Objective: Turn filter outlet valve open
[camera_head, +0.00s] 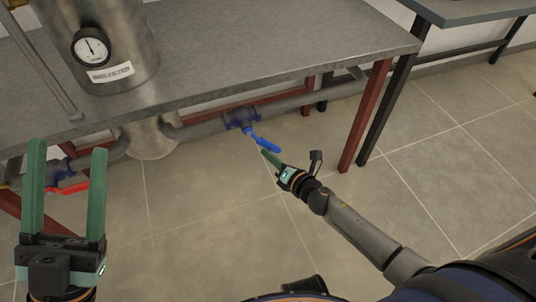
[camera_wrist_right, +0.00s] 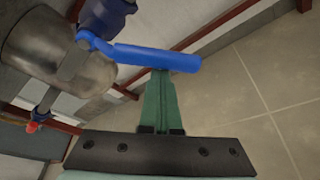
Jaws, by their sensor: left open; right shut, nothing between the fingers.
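A valve (camera_head: 240,117) with a blue handle (camera_head: 264,143) sits on the pipe right of the filter tank (camera_head: 105,45), below the table. The handle angles down and right from the valve, out of line with the pipe. My right gripper (camera_head: 264,152) is shut and empty, its fingertips close to the handle. In the right wrist view the blue handle (camera_wrist_right: 155,57) crosses just beyond the fingertips (camera_wrist_right: 159,72); I cannot tell whether they touch. My left gripper (camera_head: 68,146) is open and empty at the left. A red-handled valve (camera_head: 68,188) shows partly behind it.
The grey tabletop (camera_head: 300,45) overhangs the pipe (camera_head: 310,98). A red table leg (camera_head: 365,115) and a dark leg (camera_head: 388,90) stand to the right. A gauge (camera_head: 91,46) is on the tank. The tiled floor (camera_head: 440,150) is clear at the right.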

